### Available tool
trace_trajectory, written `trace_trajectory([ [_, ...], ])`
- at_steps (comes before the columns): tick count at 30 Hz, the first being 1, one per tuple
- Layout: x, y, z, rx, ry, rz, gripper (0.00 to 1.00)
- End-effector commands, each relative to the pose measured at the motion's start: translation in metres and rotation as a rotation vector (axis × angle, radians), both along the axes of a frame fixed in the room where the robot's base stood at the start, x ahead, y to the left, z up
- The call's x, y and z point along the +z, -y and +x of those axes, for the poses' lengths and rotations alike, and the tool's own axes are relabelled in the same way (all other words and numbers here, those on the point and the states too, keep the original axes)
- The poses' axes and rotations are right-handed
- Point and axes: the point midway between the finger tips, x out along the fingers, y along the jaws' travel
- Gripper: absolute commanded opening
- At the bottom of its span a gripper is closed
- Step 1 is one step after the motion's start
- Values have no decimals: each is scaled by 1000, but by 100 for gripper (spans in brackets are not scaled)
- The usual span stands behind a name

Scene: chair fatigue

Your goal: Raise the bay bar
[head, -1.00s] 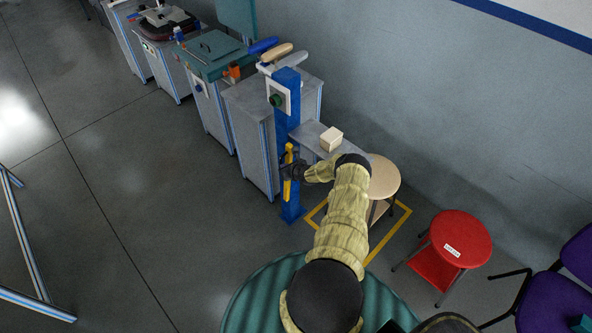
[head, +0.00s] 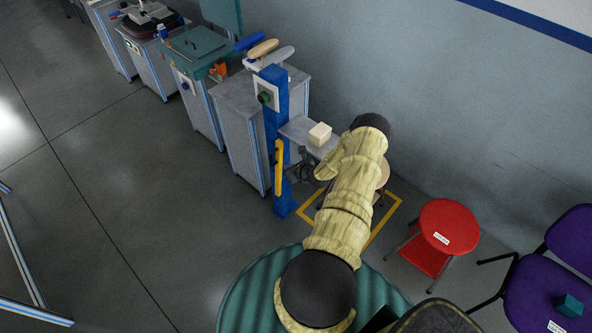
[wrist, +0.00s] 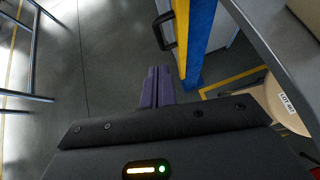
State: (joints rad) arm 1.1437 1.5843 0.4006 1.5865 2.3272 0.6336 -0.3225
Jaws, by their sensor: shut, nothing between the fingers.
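The yellow bar (head: 279,166) stands upright along the front of a blue post (head: 270,130) in the head view. In the wrist view, the bar (wrist: 181,32) shows at the top, with a black handle (wrist: 163,31) on its left side. My gripper (head: 306,173) is just to the right of the bar and post in the head view, partly hidden by my arm. In the wrist view, the purple fingers (wrist: 155,72) are together and empty. Their tips lie below the black handle in the picture and do not visibly touch it.
A grey plate (head: 299,130) beside the post carries a pale block (head: 320,134). Below it are a round wooden stool (wrist: 277,100) and yellow floor markings (head: 395,213). A red stool (head: 447,228) and purple chair (head: 545,285) stand right. The floor left of the post is open.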

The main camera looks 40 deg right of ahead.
Motion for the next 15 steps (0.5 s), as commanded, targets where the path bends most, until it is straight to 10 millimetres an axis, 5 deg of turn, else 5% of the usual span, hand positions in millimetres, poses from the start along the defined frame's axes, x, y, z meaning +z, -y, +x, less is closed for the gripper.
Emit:
trace_trajectory([
  [7, 17, -1, -30, -2, -5, 0, 0],
  [15, 24, -2, -39, -2, -5, 1, 0],
])
